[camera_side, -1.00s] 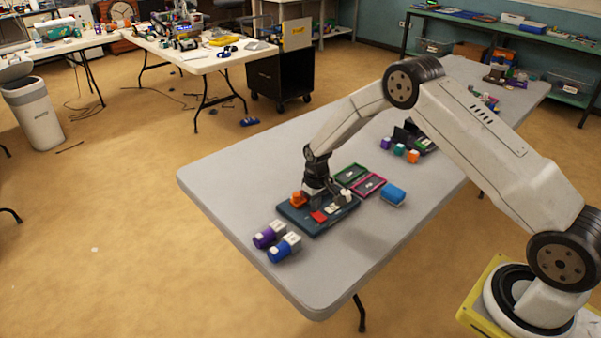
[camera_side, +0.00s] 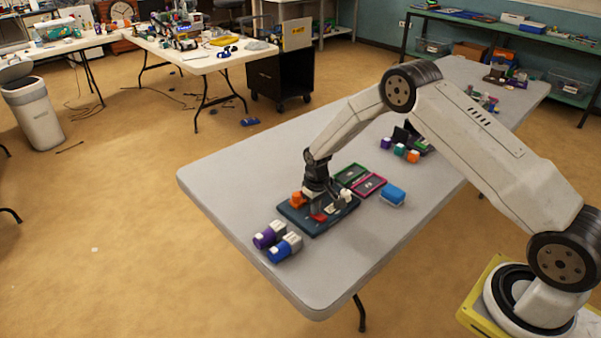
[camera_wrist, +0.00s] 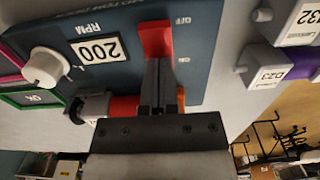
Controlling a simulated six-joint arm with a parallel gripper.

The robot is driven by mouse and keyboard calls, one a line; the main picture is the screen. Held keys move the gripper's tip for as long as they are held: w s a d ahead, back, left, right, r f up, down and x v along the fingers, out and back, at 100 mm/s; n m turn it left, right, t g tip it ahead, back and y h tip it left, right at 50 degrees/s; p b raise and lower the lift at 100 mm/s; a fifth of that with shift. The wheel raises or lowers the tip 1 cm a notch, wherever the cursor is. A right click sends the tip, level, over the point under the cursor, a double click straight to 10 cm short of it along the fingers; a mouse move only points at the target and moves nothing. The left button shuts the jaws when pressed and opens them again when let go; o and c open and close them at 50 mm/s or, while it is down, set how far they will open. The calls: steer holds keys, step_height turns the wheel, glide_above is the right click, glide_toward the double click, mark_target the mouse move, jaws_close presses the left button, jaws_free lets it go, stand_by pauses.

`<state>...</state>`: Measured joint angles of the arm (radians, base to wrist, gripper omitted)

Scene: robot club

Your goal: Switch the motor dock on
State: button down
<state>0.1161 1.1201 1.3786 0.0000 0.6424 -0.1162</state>
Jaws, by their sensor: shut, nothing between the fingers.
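The motor dock (camera_side: 310,228) is a dark blue panel on the table, under my gripper (camera_side: 317,205). In the wrist view the dock (camera_wrist: 215,45) shows a red switch lever (camera_wrist: 155,40) beside the words OFF and ON. The lever's visible end lies toward OFF. My gripper (camera_wrist: 158,75) is shut and empty, with its fingertips right at the lever's ON-side end; I cannot tell if they touch. The fingers hide part of the panel. A white knob (camera_wrist: 45,67) and a 200 RPM label (camera_wrist: 98,49) are on the panel.
A purple motor (camera_side: 264,238) and a blue motor (camera_side: 280,250) lie near the dock's front left. Green (camera_side: 350,174) and pink (camera_side: 370,185) frames and a blue block (camera_side: 393,194) lie to the right.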

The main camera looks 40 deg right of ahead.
steer(key=shift+r, duration=3.45)
steer(key=shift+r, duration=0.1)
steer(key=s+a+r+t, duration=0.1)
steer(key=s+a+r, duration=0.2)
steer(key=s, duration=0.9)
steer(key=s+a+r+t, duration=0.1)
steer(key=s+a+r, duration=0.2)
steer(key=s+r, duration=0.6)
steer(key=s, duration=0.3)
steer(key=shift+r+t, duration=0.2)
steer(key=shift+t, duration=0.1)
